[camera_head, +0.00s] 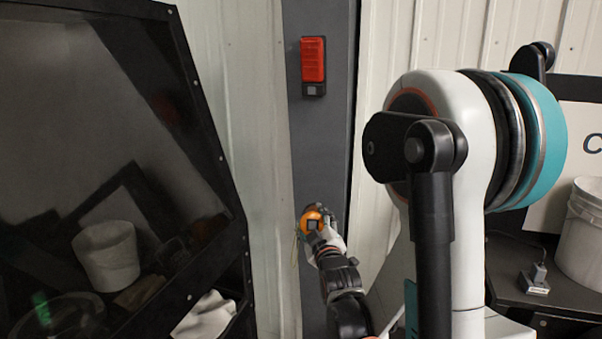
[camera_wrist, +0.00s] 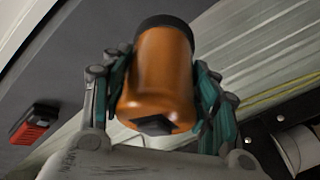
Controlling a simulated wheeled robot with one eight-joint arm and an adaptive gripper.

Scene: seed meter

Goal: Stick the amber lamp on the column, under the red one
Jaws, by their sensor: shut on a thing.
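The red lamp (camera_head: 313,62) is fixed upright on the dark grey column (camera_head: 324,140), high up in the head view. It also shows at the left of the wrist view (camera_wrist: 36,124). My gripper (camera_head: 318,222) is in front of the column, well below the red lamp. In the wrist view my gripper (camera_wrist: 160,88) is shut on the amber lamp (camera_wrist: 160,75), with a finger on each side. The amber lamp has a black end (camera_wrist: 163,22) at its far side. In the head view the amber lamp (camera_head: 311,218) is partly hidden by the gripper. I cannot tell whether it touches the column.
A dark glossy panel in a black frame (camera_head: 218,165) stands left of the column. Pale ribbed wall (camera_head: 240,60) is on both sides of the column. A white bucket (camera_head: 582,240) stands on a dark bench at the right. The column between the lamps is clear.

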